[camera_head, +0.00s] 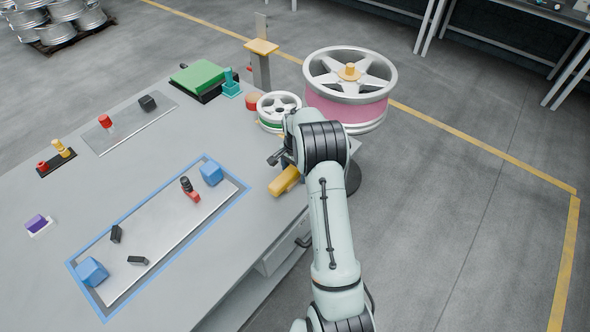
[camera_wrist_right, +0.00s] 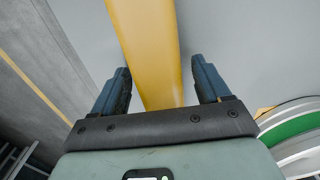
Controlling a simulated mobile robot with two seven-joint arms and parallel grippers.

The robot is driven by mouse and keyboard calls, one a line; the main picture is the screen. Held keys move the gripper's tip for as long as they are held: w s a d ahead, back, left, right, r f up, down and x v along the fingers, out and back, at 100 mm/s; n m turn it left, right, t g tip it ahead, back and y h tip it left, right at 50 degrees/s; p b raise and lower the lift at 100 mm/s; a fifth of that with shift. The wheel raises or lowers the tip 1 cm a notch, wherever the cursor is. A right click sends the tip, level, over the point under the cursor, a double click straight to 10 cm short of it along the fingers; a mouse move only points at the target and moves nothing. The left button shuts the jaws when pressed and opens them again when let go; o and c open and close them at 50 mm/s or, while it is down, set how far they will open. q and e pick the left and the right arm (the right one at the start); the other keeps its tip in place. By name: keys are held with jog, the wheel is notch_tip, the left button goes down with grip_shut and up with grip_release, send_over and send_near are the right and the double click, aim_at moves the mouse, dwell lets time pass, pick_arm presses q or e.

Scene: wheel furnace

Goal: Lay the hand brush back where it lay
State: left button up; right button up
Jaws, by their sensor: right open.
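The yellow piece, which looks like the hand brush (camera_head: 284,181), lies on the table near its right edge, partly hidden by my right arm. My right gripper (camera_head: 281,157) is over the table beside it in the head view. In the right wrist view the yellow handle (camera_wrist_right: 149,45) runs between the two dark fingers of my right gripper (camera_wrist_right: 160,68). The fingers are open, one on each side of the handle. I cannot tell how far above the table they are. My left gripper is not in view.
A small wheel with a green band (camera_head: 272,123) stands close behind my right gripper. A large wheel with a pink band (camera_head: 348,108) stands beyond the table corner. A blue-edged tray (camera_head: 150,252) holds blue blocks and small parts.

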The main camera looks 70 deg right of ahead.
notch_tip(320, 180, up, 12)
jog(key=shift+r+p, duration=0.15)
jog(key=shift+p, duration=0.2)
dwell(0.7)
